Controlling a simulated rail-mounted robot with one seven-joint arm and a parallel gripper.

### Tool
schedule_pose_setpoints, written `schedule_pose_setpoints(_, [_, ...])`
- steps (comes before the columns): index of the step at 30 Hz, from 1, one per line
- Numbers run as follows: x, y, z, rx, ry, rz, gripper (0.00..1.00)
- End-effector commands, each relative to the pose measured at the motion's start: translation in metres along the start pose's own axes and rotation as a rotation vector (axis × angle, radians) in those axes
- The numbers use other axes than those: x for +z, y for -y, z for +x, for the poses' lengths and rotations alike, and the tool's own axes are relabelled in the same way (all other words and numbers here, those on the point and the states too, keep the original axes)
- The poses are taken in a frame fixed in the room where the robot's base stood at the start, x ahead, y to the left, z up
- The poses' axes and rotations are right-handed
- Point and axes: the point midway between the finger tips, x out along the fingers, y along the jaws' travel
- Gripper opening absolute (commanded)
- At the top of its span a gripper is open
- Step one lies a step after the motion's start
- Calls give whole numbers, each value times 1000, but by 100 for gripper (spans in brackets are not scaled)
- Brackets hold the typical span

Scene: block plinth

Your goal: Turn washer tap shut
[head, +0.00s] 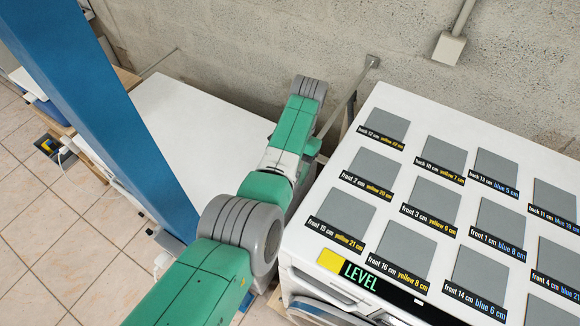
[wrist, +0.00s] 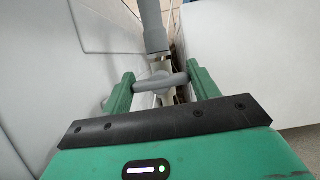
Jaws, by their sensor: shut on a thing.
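The tap handle (wrist: 160,84) is a grey lever lying crosswise over the pipe in the wrist view. My gripper (wrist: 160,76) has its two green fingers on either side of the lever and is shut on it. A grey pipe with a thicker collar (wrist: 155,38) runs up from behind the lever. The valve body is partly hidden behind the lever and the gripper's black edge. In the head view my arm reaches down into the gap beside the white washer (head: 291,250); the gripper and tap are hidden there.
The washer's top carries several grey plates (head: 431,205) with labels, and a LEVEL sign (head: 362,277). A white appliance or cabinet (head: 185,110) stands left of the gap. A pipe (head: 345,100) slants down along the concrete wall (head: 280,40). The gap is narrow.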

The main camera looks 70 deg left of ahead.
Motion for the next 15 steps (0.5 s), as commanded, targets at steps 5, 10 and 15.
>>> schedule_pose_setpoints(5, [0, 0, -1, -11, -2, 23, 37])
schedule_pose_setpoints(10, [0, 0, -1, -13, -2, 29, 37])
schedule_pose_setpoints(15, [0, 0, -1, -12, -2, 29, 37])
